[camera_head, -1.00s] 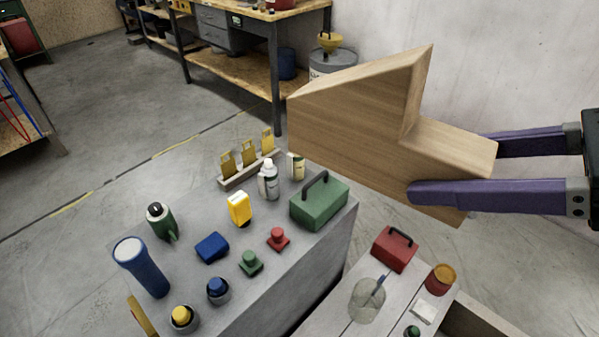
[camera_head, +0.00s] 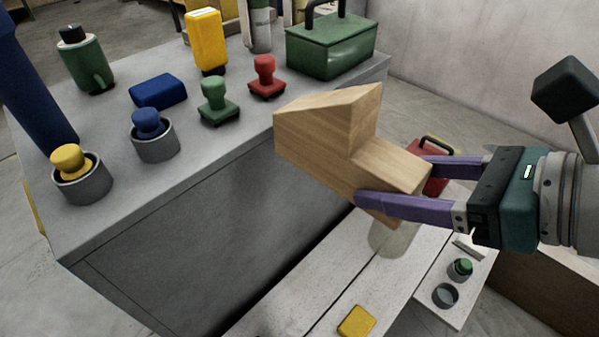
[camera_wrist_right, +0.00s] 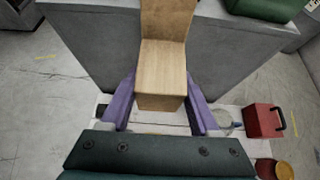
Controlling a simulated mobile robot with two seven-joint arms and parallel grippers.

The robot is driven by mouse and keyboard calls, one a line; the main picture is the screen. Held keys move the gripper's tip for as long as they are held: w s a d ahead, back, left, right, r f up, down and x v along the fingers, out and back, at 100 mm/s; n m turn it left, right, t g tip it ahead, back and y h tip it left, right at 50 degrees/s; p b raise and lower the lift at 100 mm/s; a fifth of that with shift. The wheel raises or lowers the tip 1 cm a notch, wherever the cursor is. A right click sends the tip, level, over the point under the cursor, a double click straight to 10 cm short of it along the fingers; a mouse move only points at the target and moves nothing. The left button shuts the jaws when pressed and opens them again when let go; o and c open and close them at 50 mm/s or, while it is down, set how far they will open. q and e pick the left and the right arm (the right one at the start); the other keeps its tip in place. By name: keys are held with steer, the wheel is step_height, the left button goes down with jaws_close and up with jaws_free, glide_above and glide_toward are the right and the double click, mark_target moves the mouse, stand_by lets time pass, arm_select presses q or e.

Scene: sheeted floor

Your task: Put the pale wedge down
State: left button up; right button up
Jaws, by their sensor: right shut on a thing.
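The pale wedge (camera_head: 325,142) is a light wooden block with a sloped thick end and a narrower tail. My right gripper (camera_head: 395,185) is shut on its narrower tail, with a purple finger on each side. The wedge is held in the air beside the grey cabinet, above the low white bench. In the right wrist view the wedge (camera_wrist_right: 163,68) stands out from between the purple fingers, in front of the cabinet's side. My left gripper is not in view.
The grey cabinet top (camera_head: 205,140) carries a green toolbox (camera_head: 332,45), red (camera_head: 266,78) and green (camera_head: 217,102) stamps and a blue box (camera_head: 158,92). The low white bench (camera_head: 300,318) holds a yellow block (camera_head: 356,321), a clear jar (camera_head: 393,238) and a red toolbox (camera_head: 432,172).

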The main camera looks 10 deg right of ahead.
steer(key=f+b, duration=1)
steer(key=f, duration=0.2)
steer(key=a+f+b, duration=0.1)
steer(key=f+b, duration=0.9)
steer(key=f, duration=0.3)
steer(key=f+b, duration=1)
steer(key=f, duration=0.3)
steer(key=shift+w+a, duration=0.2)
steer(key=shift+w, duration=0.05)
steer(key=shift+r, duration=0.15)
steer(key=shift+f, duration=0.45)
steer(key=o, duration=1.4)
steer(key=shift+f, duration=0.1)
